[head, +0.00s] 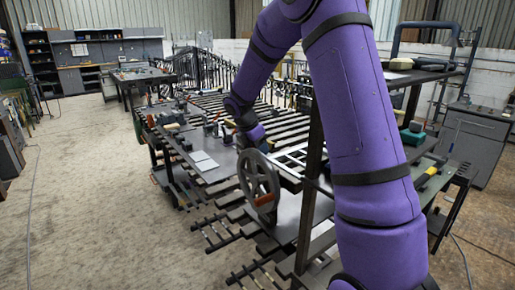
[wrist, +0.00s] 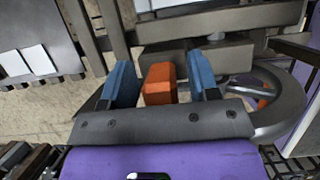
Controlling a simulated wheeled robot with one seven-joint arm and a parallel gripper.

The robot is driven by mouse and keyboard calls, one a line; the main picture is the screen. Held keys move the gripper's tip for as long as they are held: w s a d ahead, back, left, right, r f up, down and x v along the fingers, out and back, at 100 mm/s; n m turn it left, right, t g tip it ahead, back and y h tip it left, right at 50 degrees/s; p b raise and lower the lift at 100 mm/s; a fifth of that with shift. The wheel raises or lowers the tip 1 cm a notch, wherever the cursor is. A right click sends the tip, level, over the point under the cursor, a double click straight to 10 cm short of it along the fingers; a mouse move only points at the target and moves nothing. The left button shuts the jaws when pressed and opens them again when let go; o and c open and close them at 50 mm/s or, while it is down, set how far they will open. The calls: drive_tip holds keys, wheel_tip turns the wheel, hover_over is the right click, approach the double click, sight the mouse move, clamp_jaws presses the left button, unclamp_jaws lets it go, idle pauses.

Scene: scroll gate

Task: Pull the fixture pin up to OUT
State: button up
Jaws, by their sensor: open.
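An orange block (wrist: 158,84), which looks like the grip of the fixture pin, shows in the wrist view between the two blue fingers of my gripper (wrist: 161,76). The fingers stand open on either side of it, with a visible gap on both sides. The pin's shaft is hidden, and I can read no OUT mark. In the head view my gripper (head: 251,136) is over the slatted table beside the handwheel (head: 259,180); the orange block cannot be made out there.
The handwheel's rim (wrist: 287,100) is close on the right in the wrist view. Two pale plates (head: 203,160) lie on the dark tabletop to the left. A dark upright post (head: 312,180) stands right of the wheel. The concrete floor on the left is clear.

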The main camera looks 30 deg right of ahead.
clamp_jaws()
drive_tip(key=shift+r, duration=1.7)
drive_tip(key=shift+w, duration=0.1)
unclamp_jaws()
drive_tip(key=v, duration=1)
drive_tip(key=shift+r, duration=0.35)
